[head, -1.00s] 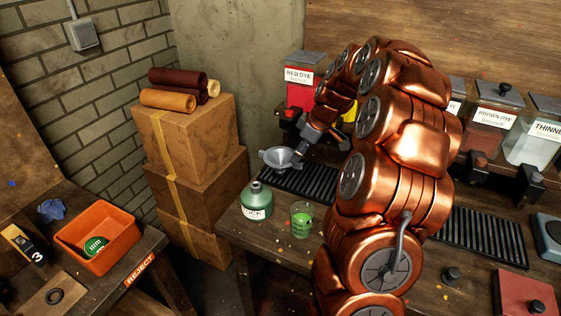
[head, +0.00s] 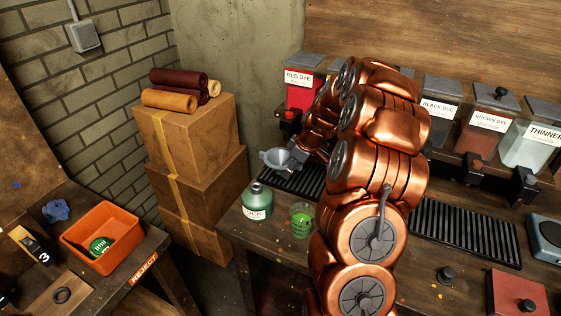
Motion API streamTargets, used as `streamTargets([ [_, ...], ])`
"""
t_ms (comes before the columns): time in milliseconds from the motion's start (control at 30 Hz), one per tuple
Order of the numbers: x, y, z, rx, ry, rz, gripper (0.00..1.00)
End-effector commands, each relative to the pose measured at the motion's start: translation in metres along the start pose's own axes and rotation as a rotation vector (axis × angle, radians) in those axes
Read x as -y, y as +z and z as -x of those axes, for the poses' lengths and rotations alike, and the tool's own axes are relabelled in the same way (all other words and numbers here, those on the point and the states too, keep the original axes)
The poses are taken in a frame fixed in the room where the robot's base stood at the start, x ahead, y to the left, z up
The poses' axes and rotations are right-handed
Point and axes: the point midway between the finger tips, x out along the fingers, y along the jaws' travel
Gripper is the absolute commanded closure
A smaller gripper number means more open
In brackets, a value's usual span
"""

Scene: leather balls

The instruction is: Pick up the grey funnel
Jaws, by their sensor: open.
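The grey funnel (head: 276,160) is at the left end of the bench's black slatted grate, wide mouth up. My gripper (head: 293,156) is open at the funnel's right side and covers part of its right rim. Whether the fingers touch or straddle the funnel cannot be told at this size. The funnel's lower end is hard to make out against the grate. My copper arm comes up from the bottom middle and hides the grate's centre.
A green bottle (head: 257,201) and a glass of green liquid (head: 301,221) stand just in front of the funnel. Dye dispensers, including the red one (head: 299,92), line the back. Stacked boxes (head: 188,130) stand left; an orange bin (head: 103,236) sits on the reject table.

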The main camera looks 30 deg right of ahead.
Motion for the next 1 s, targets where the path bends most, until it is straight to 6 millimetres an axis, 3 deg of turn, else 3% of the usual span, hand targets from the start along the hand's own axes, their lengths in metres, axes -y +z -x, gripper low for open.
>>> streamTargets([
  [100, -0.0003, 0.0000, 0.0001, 0.000, 0.001, 0.000, 0.56],
  [533, -0.0005, 0.0001, 0.0004, 0.000, 0.001, 0.000, 1.00],
  [1000, -0.0010, -0.0007, 0.0021, -0.001, 0.003, 0.000, 1.00],
])
